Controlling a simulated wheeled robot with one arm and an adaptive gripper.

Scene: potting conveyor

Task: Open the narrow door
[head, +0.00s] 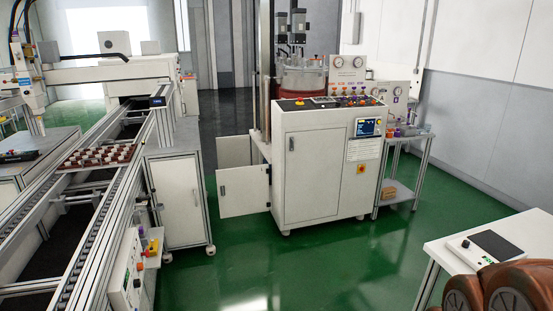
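A white machine cabinet (327,170) stands in the middle of the head view, with a dark handle (291,144) at the upper left of its front. This front door looks shut. A low white panel (244,192) with a dark handle at its left edge is on the cabinet's left. A second pale panel shows behind it, and I cannot tell whether the low panel is swung out. A narrow white door (178,205) on the cabinet beside the conveyor looks shut. I cannot tell which door the task means. My gripper is not in view.
The conveyor (92,215) runs along the left with a tray of parts (97,155). A metal side table (402,190) stands right of the machine. A white table (500,235) is at the lower right. Green floor (290,265) in front of the machine is clear.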

